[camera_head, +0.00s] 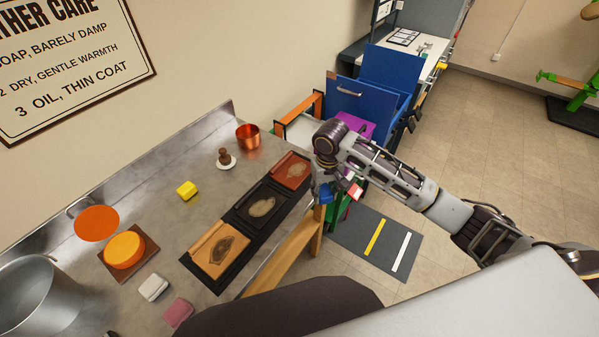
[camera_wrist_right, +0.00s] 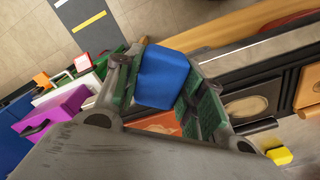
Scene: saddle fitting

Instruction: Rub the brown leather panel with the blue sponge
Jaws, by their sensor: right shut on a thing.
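The blue sponge (camera_head: 326,192) is between the fingers of my right gripper (camera_head: 338,190), which is shut on it. In the right wrist view the sponge (camera_wrist_right: 163,78) sits between the green finger pads. It is held in the air beside the counter's front edge, apart from the panels. The reddish-brown leather panel (camera_head: 291,170) lies at the far end of a row of three panels in dark trays, left of the gripper. It also shows partly behind the fingers in the right wrist view (camera_wrist_right: 158,122). My left gripper is out of view.
A black panel (camera_head: 250,214) and a tan panel (camera_head: 209,262) continue the row. A copper cup (camera_head: 248,137), brown knob on a white dish (camera_head: 225,162) and yellow block (camera_head: 187,190) stand behind it. A blue cabinet (camera_head: 372,103) stands beyond the counter.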

